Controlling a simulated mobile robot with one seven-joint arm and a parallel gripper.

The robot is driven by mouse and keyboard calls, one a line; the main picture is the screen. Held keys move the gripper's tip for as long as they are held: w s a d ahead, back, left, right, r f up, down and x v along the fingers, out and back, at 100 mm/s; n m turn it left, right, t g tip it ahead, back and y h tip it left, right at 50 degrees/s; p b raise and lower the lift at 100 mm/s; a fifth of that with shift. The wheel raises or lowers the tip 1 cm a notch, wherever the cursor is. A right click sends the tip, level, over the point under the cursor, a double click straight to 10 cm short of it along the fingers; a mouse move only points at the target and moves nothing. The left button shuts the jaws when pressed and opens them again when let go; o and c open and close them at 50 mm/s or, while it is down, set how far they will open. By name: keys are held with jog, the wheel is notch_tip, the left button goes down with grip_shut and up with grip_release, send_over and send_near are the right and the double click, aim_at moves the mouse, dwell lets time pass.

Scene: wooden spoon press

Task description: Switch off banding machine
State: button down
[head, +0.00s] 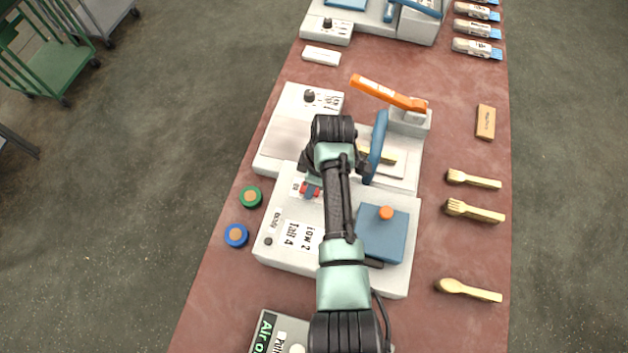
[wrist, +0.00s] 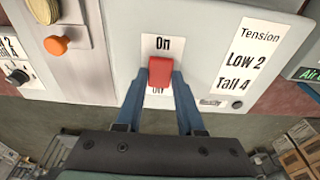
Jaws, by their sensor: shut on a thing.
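The banding machine (head: 272,248) is a pale box on the red-brown table, with a blue block (head: 372,236) and an orange knob (head: 386,213) on its top. Its red switch (wrist: 160,71) sits between an "On" label above and an "Off" label below, which is partly hidden. My gripper (wrist: 160,82) is shut on the red switch, one blue finger on each side. In the head view my gripper (head: 311,191) is at the machine's far left part, and my arm covers some of the top. A tension label (wrist: 245,60) reads "Low 2, Tall 4".
A green roll (head: 251,196) and a blue roll (head: 236,235) lie left of the machine. Beyond it stands a press with an orange lever (head: 388,93) and a blue curved part (head: 376,145). Wooden forks (head: 473,211) and a spoon (head: 468,290) lie along the right side.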

jog(key=shift+a+h, duration=0.1)
jog(key=shift+h, duration=0.5)
jog(key=c, duration=0.5)
grip_release()
jog(key=r, duration=0.4)
jog(key=r+b, duration=0.1)
jog(key=r, duration=0.8)
jog(key=shift+s+d, duration=0.1)
jog(key=shift+d, duration=0.25)
